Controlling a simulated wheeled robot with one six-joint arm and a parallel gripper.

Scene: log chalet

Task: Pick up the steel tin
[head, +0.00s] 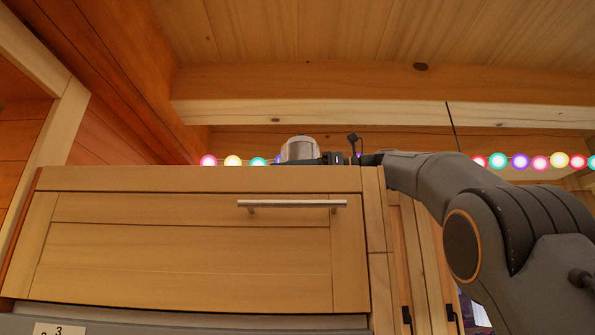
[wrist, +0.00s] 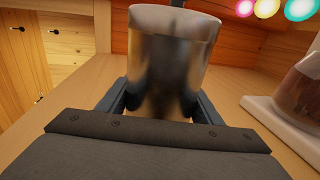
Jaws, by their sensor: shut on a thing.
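The steel tin (wrist: 165,60) stands upright between the fingers of my gripper (wrist: 163,100) in the wrist view, with its pale lid at the top and its shiny body below. My gripper is shut on it, one finger on each side. The tin's lower part is hidden behind my gripper's body. In the head view the top of the tin (head: 299,150) shows above the cabinet's top edge, with my gripper (head: 318,158) beside it. I cannot tell whether the tin's base touches the surface.
A wooden cabinet (head: 180,250) with a metal handle (head: 292,204) stands below. In the wrist view a glass container (wrist: 300,85) on a white base (wrist: 285,122) stands close on the right. Coloured lights (head: 530,161) hang behind. A wooden beam (head: 330,113) crosses above.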

